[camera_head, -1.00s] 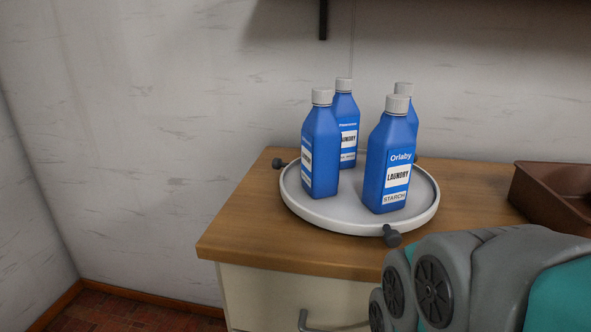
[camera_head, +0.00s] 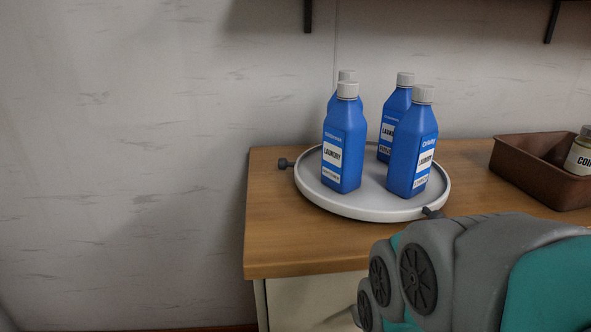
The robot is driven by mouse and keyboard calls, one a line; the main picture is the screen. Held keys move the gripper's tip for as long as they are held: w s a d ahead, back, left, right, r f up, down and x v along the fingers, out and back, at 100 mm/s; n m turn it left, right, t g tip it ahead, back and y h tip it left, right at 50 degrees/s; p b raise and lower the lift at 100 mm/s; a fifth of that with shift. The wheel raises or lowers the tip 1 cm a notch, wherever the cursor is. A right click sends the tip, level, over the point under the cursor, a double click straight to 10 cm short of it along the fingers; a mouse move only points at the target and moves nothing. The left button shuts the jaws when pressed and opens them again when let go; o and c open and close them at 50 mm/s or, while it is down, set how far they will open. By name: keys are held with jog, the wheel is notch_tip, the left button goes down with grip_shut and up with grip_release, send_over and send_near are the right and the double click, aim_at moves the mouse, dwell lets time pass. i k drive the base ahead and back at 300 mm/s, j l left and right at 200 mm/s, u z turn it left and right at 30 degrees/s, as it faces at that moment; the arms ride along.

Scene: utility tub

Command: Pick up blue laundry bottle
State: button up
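Several blue laundry bottles with pale caps and white labels stand upright on a round white tray (camera_head: 352,210) on the wooden counter. One bottle (camera_head: 345,146) stands at the front left and partly hides another (camera_head: 335,102) behind it. A third bottle (camera_head: 412,150) stands at the front right, partly covering one (camera_head: 391,113) at the back right. My arm fills the lower right, in front of the counter.
Dark knobs (camera_head: 284,163) stick out from the tray's rim. A brown bin (camera_head: 535,168) with a labelled jar (camera_head: 580,152) stands at the right of the counter (camera_head: 275,240). The counter's left end is bare. A shelf with brackets hangs above.

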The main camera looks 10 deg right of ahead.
aim_at(416, 135)
jog(key=k+j+z, duration=0.15)
jog(key=z, duration=0.25)
jog(key=k+z, duration=0.75)
jog(key=i, duration=0.1)
